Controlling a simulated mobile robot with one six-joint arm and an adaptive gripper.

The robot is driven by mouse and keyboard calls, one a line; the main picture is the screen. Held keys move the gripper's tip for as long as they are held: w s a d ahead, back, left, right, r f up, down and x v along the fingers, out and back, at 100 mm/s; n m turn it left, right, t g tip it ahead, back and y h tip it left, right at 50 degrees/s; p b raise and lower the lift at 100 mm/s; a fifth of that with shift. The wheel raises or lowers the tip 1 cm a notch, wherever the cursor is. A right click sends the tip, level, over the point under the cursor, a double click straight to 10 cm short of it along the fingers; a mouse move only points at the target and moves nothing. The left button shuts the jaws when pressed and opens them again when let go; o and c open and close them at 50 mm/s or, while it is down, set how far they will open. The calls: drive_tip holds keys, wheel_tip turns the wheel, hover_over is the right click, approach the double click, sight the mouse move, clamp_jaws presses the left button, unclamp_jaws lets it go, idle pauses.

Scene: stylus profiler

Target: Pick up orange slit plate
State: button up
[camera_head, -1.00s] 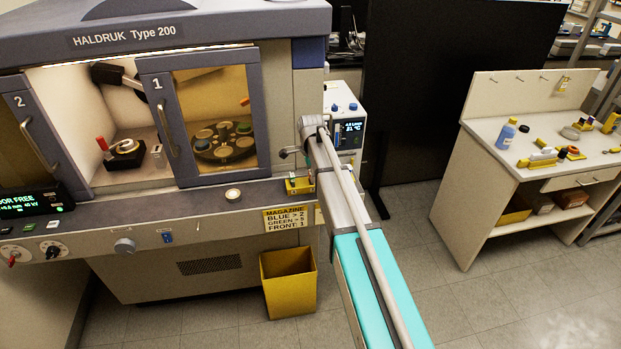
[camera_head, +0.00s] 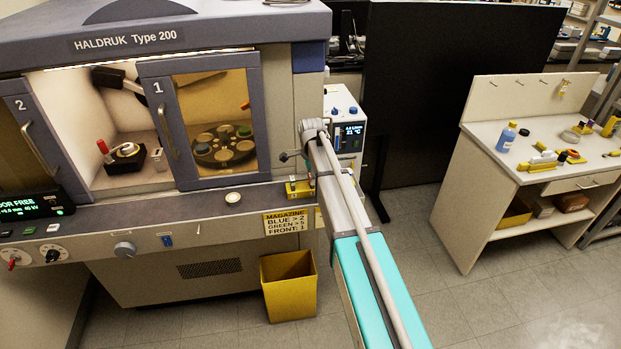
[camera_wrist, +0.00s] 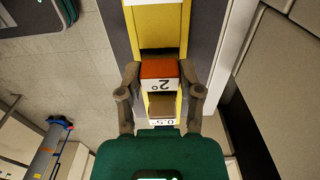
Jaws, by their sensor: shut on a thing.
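The orange slit plate (camera_wrist: 160,69) shows in the wrist view as an orange block with a white label reading 2°. It sits within the outline of a yellow holder (camera_wrist: 157,18). My gripper (camera_wrist: 158,74) is shut on the plate, one finger on each side. I cannot tell whether the plate is lifted clear of the holder. In the head view the yellow holder (camera_head: 292,190) is on the machine's front ledge, and my arm hides the plate and most of the gripper.
A brown plate (camera_wrist: 164,106) with a label is in the holder close to my gripper. A small round dish (camera_head: 233,198) lies on the ledge to the left. A yellow bin (camera_head: 289,288) stands on the floor below. A bench (camera_head: 480,140) with loose items is at right.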

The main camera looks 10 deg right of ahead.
drive_tip(key=shift+r+p, duration=1.35)
drive_tip(key=shift+r, duration=0.15)
drive_tip(key=s+d+r+p, duration=0.1)
drive_tip(key=s+r+p, duration=0.9)
drive_tip(key=s, duration=0.4)
drive_tip(key=shift+d, duration=0.2)
drive_tip(key=o, duration=0.4)
clamp_jaws()
wheel_tip(320, 180, down, 5)
drive_tip(key=b, duration=0.4)
drive_tip(key=shift+r+b, duration=0.1)
drive_tip(key=shift+b, duration=0.3)
drive_tip(key=shift+d, duration=0.1)
